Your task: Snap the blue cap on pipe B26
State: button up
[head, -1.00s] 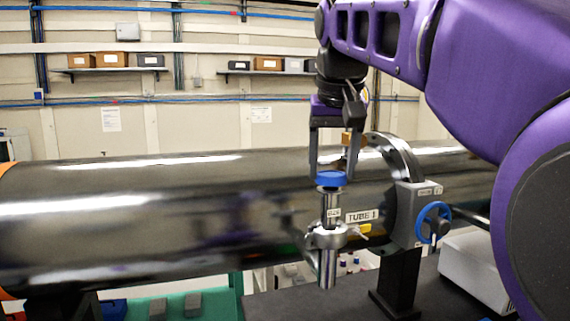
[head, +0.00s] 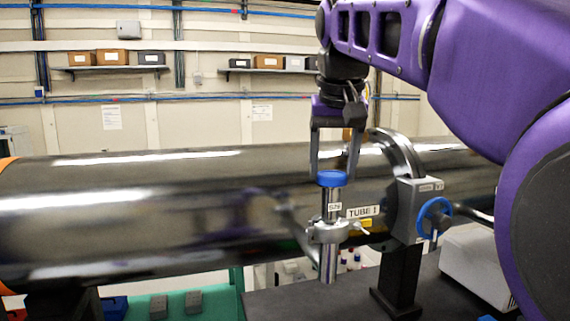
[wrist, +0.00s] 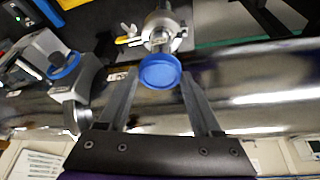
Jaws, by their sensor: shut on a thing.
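My gripper (head: 334,176) points down with its two fingers on either side of the blue cap (head: 332,179). The cap is level and sits at the top end of a slim upright metal pipe (head: 328,262); I cannot tell whether it is fully seated. The pipe carries a small white label (head: 335,207), too blurred to read for sure. A metal clamp (head: 328,232) grips the pipe partway down. In the wrist view the cap (wrist: 160,71) lies between the fingertips and hides the pipe's top.
A large dark tube marked TUBE 1 (head: 150,210) runs across behind the pipe. To the right stand a grey flange ring (head: 405,160) and a blue handwheel (head: 433,217). A white box (head: 470,270) rests on the dark table (head: 300,303).

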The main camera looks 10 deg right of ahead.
jog(key=o, duration=1.4)
jog(key=shift+c, duration=0.2)
jog(key=shift+r, duration=0.1)
